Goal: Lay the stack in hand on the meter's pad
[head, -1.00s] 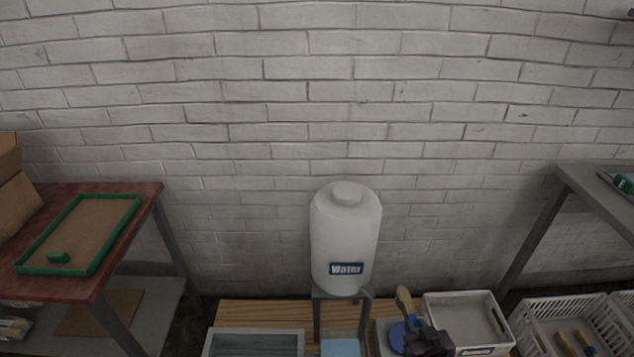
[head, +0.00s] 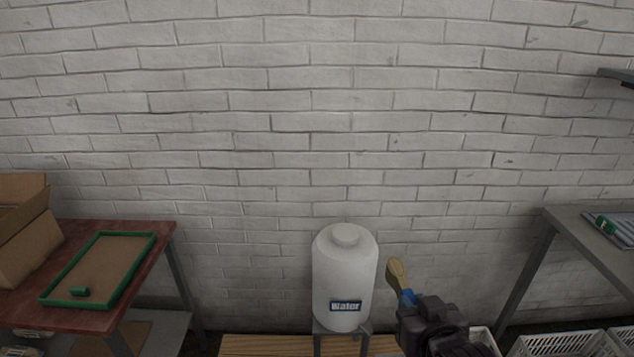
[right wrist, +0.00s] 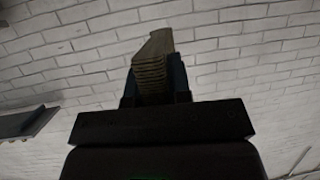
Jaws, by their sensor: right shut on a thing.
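My right gripper (head: 410,299) is shut on a stack of wooden spoons (head: 397,272) and holds it up in front of the white brick wall, to the right of the water tank. In the right wrist view the stack (right wrist: 154,70) stands between the two fingers (right wrist: 155,85), its many thin layers showing edge-on and one flat end on top. I cannot make out a meter or its pad for certain. A grey bench at the right bears a flat item with a green piece (head: 605,225), too small to tell what it is. My left gripper is not in view.
A white water tank (head: 344,275) stands left of my right gripper. White crates (head: 560,345) sit low at the right, beneath the grey bench (head: 570,225). At the left, a red table (head: 150,250) bears a green-rimmed tray (head: 62,301) and a cardboard box (head: 25,230).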

